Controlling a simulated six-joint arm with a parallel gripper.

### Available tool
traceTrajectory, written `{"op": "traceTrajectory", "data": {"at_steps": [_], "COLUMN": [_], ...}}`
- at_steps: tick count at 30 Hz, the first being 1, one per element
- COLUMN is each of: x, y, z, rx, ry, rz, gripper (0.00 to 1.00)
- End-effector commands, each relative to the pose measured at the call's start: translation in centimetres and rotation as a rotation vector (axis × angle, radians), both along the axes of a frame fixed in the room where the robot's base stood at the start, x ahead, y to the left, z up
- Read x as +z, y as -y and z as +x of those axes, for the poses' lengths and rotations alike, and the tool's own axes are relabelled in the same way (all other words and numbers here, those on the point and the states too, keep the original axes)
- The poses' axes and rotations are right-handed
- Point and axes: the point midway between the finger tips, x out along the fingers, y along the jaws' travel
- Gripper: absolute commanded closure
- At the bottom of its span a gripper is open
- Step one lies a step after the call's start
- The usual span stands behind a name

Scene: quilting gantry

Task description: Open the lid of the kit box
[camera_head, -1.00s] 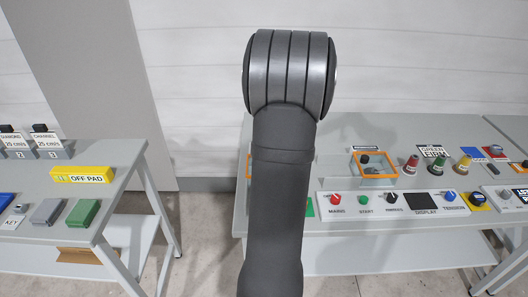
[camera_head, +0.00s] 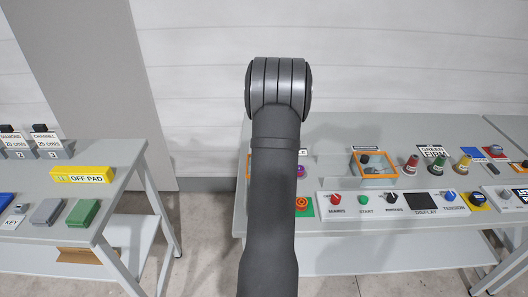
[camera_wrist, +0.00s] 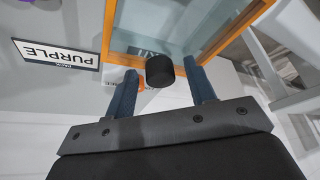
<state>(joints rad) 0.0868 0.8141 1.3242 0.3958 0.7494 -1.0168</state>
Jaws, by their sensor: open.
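The kit box shows in the wrist view as a glass lid with an orange frame (camera_wrist: 195,62), with lettering that seems to read KIT upside down beneath it. A dark round knob (camera_wrist: 160,72) stands at the frame's near edge. My gripper (camera_wrist: 160,68) is open, with one blue finger on each side of the knob and a small gap visible on both sides. In the head view my arm hides the gripper and most of this box; only a sliver of orange frame (camera_head: 248,165) shows left of the arm.
An upside-down PURPLE sign (camera_wrist: 60,54) stands beside the box. Another orange-framed glass box (camera_head: 375,177) sits right of my arm on the grey table. A control panel (camera_head: 400,213) with several knobs runs along the front, and coloured spools (camera_head: 437,165) stand further right.

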Motion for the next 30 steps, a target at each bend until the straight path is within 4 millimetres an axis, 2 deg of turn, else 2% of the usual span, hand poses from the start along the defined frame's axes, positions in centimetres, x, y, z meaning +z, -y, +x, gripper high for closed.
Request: {"op": "traceTrajectory", "data": {"at_steps": [5,12,17,20,30], "x": [0.0,0.0,0.1,0.1,0.1], "y": [0.0,0.0,0.0,0.0,0.1], "z": [0.0,0.0,-0.1,-0.9,-7.8], "rx": [0.0,0.0,0.0,-0.001,-0.001], "ry": [0.0,0.0,0.0,-0.002,-0.002], "rz": [0.0,0.0,0.0,0.0,0.001], "gripper": [0.52,0.99,1.0,1.0,1.0]}}
